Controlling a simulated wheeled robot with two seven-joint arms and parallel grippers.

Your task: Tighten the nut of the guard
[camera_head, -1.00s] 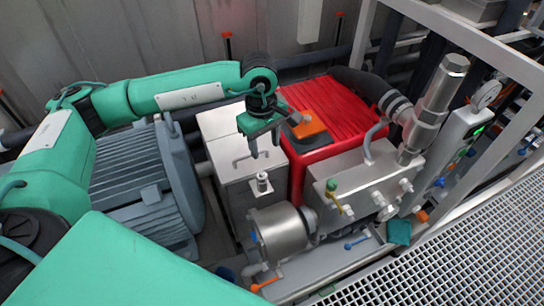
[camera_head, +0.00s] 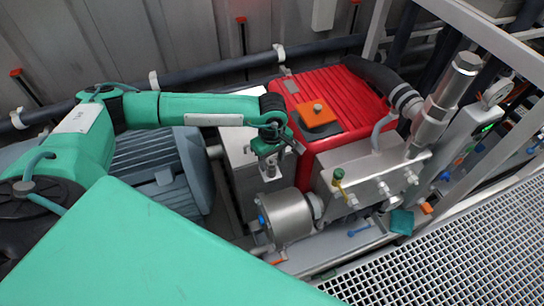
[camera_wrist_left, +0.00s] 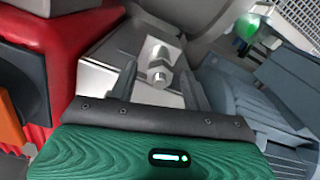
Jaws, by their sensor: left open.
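The guard (camera_head: 238,150) is a pale metal box left of the red housing. Its shiny hex nut (camera_wrist_left: 160,77) sits on a short stud on a bright metal plate in the left wrist view. My left gripper (camera_head: 270,168) is directly over that part of the guard, pointing down, and largely hides the nut in the head view. In the left wrist view the gripper (camera_wrist_left: 158,76) is open, with one dark finger on each side of the nut. I cannot tell whether the fingers touch it. My right gripper is not in view.
A red ribbed housing (camera_head: 345,97) with an orange block (camera_head: 317,112) stands close to the right of the gripper. A steel cylinder (camera_head: 286,217) is just in front. A blue-grey finned motor (camera_head: 155,165) lies left. A metal grating (camera_head: 465,235) runs along the right.

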